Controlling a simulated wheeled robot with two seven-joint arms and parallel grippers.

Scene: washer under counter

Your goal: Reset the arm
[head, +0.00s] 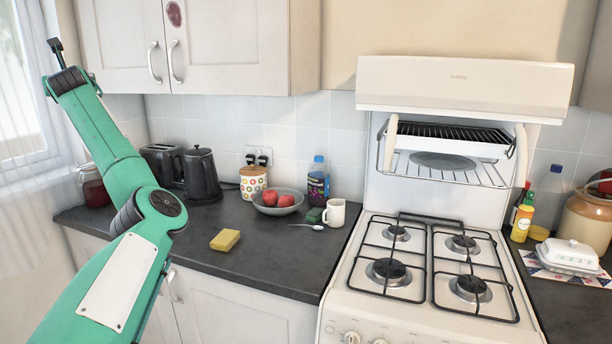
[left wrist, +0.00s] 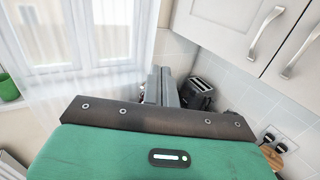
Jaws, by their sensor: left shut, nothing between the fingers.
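My green left arm (head: 120,170) rises from the lower left of the head view to the upper left. Its left gripper (head: 55,45) is a small dark shape at the far end, raised in front of the window and left of the wall cupboards. In the left wrist view the two grey fingers (left wrist: 160,86) are together, with nothing held. They point toward the corner between the window and the tiled wall. My right gripper and arm are in neither view.
Wall cupboards (head: 215,45) hang right of the gripper. Below, the counter (head: 180,245) holds a kettle (head: 201,178), toaster (head: 160,160), fruit bowl (head: 277,202), mug (head: 340,212) and yellow sponge (head: 225,240). A white cooker (head: 440,205) stands right. A curtain (left wrist: 85,45) hangs left.

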